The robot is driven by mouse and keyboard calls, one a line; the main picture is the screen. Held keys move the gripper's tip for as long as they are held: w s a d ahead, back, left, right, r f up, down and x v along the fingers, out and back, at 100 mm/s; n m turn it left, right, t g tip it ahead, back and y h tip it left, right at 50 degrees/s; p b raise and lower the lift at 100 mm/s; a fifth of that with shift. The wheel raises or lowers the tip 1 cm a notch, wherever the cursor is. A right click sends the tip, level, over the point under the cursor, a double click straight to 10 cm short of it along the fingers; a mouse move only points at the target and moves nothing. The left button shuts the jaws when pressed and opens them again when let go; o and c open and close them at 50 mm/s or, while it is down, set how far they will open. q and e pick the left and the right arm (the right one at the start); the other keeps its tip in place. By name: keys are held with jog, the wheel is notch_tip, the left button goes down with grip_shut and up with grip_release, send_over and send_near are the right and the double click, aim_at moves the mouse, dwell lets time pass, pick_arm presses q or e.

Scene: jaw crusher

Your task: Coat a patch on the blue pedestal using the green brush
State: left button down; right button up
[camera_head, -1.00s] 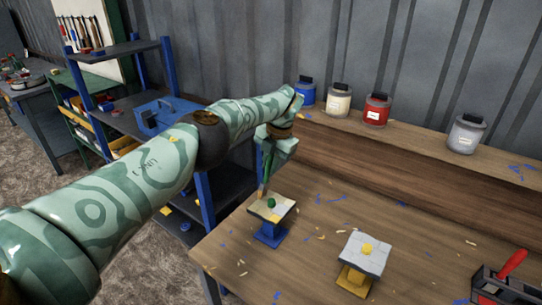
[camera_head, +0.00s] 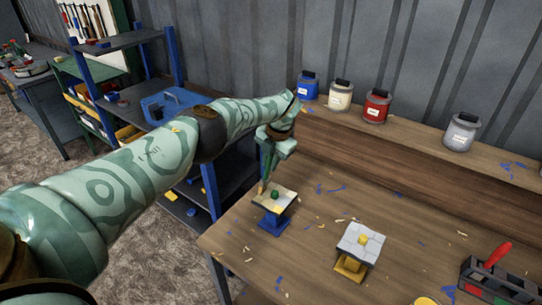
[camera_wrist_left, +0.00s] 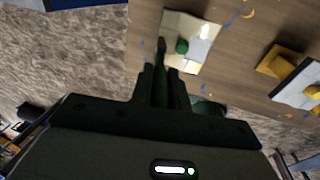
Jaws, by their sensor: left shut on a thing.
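The blue pedestal (camera_head: 272,223) stands near the left edge of the workbench. It carries a pale square plate (camera_head: 286,200) with a small green knob (camera_head: 274,195) on it. The plate and knob also show in the left wrist view, near the top. My left gripper (camera_head: 270,152) is shut on the green brush (camera_head: 266,170), above the pedestal. The brush points down, its tip at the plate's left edge in the head view. In the left wrist view the brush (camera_wrist_left: 161,55) reaches the plate's edge beside the knob; I cannot tell whether it touches. My right gripper is out of view.
A yellow pedestal (camera_head: 350,266) with a grey tiled top and yellow knob stands to the right. Several paint jars, including a red one (camera_head: 376,107), line the back shelf. Scraps litter the bench.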

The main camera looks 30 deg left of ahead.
pick_arm(q)
jog(key=shift+s+r+p, duration=0.2)
jog(key=shift+s+p, duration=0.3)
jog(key=shift+p, duration=0.95)
jog(key=shift+s+f+p, duration=0.15)
jog(key=shift+s+p, duration=0.1)
jog(key=shift+p, duration=0.2)
jog(key=shift+w+f+b, duration=0.1)
jog(key=shift+f+b, duration=0.15)
jog(key=shift+b, duration=0.15)
jog(key=shift+w+f+b, duration=0.15)
jog(key=shift+w+b, duration=0.3)
jog(key=shift+b, duration=0.8)
jog(key=shift+w+b, duration=0.15)
jog(key=shift+b, duration=0.25)
jog(key=w+b, duration=0.1)
jog(key=b, duration=0.2)
jog(key=w+b, duration=0.1)
jog(key=b, duration=0.2)
jog(key=w+b, duration=0.1)
jog(key=b, duration=0.3)
jog(key=shift+w+d+r, duration=0.15)
jog(key=shift+r, duration=0.15)
